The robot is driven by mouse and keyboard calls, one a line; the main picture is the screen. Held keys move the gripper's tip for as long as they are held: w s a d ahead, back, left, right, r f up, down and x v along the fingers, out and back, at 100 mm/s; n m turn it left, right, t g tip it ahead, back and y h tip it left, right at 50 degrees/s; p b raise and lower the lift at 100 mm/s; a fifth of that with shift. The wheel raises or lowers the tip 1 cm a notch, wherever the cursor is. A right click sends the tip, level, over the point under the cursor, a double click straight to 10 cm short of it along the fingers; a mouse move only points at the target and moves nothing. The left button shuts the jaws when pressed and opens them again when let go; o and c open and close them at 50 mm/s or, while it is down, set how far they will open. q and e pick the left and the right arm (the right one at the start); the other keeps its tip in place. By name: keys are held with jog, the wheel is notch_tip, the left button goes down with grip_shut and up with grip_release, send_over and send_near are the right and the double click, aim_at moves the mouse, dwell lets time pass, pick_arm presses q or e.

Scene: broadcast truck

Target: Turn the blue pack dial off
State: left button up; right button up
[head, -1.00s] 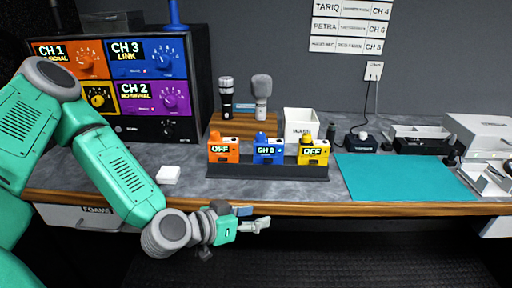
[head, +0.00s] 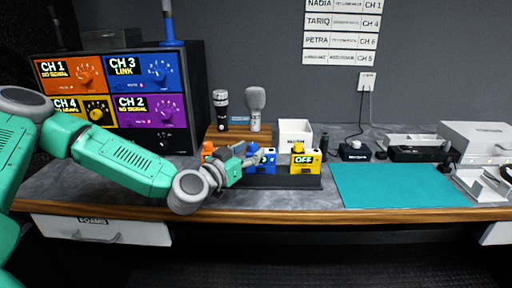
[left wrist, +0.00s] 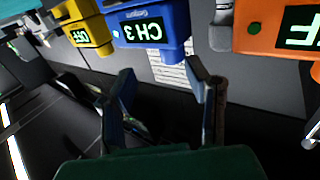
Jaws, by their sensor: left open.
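The blue pack (head: 267,159) stands in the dark rack between the orange pack and the yellow pack. In the left wrist view the blue pack (left wrist: 152,28) appears upside down and its screen reads CH 3. My left gripper (head: 251,156) is open in front of the blue pack, partly covering it and the orange pack (head: 208,151) in the head view. In the left wrist view the spread fingers (left wrist: 161,75) have nothing between them, and the blue pack is just beyond the tips. Its dial is mostly hidden. My right gripper is not in view.
The yellow pack (head: 305,159) reads OFF at the rack's right, and the orange pack (left wrist: 275,28) also shows OFF. Two microphones (head: 256,105) stand behind on a wooden block. A teal mat (head: 395,186) lies clear at right.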

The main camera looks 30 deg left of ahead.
aim_at(251, 143)
pick_arm(q)
jog(key=w, duration=0.2)
jog(key=shift+w, duration=0.3)
jog(key=a, duration=0.1)
jog(key=w+a+f, duration=0.1)
jog(key=shift+w+a, duration=0.3)
jog(key=shift+a, duration=0.15)
jog(key=shift+r, duration=0.1)
jog(key=shift+d+r, duration=0.25)
jog(key=shift+d, duration=0.7)
jog(key=c, duration=1)
jog(key=shift+s+d, duration=0.1)
jog(key=shift+d, duration=0.2)
jog(key=shift+a+f, duration=0.2)
jog(key=shift+a, duration=0.6)
jog(key=shift+d, duration=0.4)
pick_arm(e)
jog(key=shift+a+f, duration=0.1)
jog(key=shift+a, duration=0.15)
